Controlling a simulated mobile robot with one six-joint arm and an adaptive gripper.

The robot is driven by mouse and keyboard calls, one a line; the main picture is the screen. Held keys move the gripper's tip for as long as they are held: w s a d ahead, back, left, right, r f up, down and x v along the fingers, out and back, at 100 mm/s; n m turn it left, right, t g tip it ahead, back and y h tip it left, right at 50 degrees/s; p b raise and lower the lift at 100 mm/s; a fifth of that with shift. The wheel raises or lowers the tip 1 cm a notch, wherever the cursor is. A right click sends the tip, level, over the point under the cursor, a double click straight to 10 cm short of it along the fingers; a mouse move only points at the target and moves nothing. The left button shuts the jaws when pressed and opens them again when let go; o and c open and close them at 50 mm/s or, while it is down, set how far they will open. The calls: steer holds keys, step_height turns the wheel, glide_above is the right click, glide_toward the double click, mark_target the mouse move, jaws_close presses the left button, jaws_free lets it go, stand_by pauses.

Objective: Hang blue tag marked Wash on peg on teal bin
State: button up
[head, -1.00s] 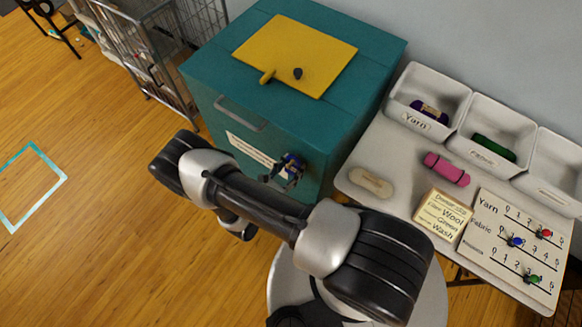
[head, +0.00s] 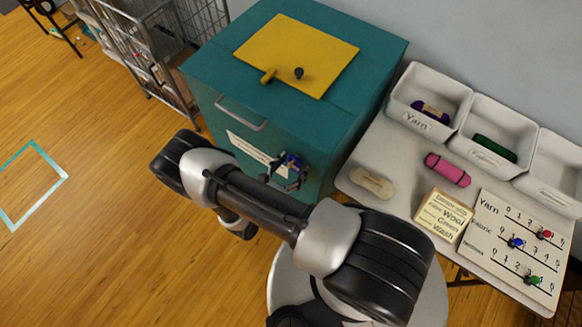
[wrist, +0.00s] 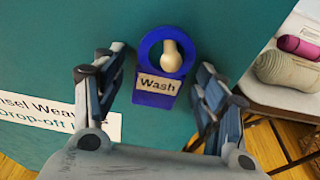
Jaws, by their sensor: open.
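The blue tag marked Wash (wrist: 156,90) is on the front of the teal bin (wrist: 50,45) in the wrist view. Its ring surrounds the pale rounded peg (wrist: 172,56), and the label hangs below it, facing me. My gripper (wrist: 160,74) is open, with one finger on each side of the tag and visible gaps between. In the head view my gripper (head: 288,176) is at the bin's front face, and a bit of blue tag (head: 292,159) shows there. The head view hides the peg.
A white table (head: 390,205) stands right of the bin, with labelled trays (head: 430,95), a pink roll (head: 447,169), a beige roll (head: 372,182), a note block (head: 442,216) and a counting board (head: 500,215). A yellow board (head: 310,45) lies on the bin's lid.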

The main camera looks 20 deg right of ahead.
steer(key=v, duration=1.2)
steer(key=w+d+r+m+g+y, duration=0.15)
steer(key=r+m+g, duration=0.45)
steer(key=r, duration=0.7)
steer(key=d+r+m+g+y, duration=0.2)
steer(key=d+r+m+g, duration=0.15)
steer(key=r+m, duration=0.65)
steer(key=s+d+r+m+t+y, duration=0.1)
steer(key=s+r+m+y, duration=0.3)
steer(key=r, duration=0.6)
steer(key=s+d+r+m+t+y, duration=0.2)
steer(key=s+r+m+t+y, duration=0.2)
steer(key=r, duration=0.5)
steer(key=shift+s+d+r+m+y, duration=0.35)
steer(key=shift+s+m+y, duration=0.25)
steer(key=shift+s, duration=0.55)
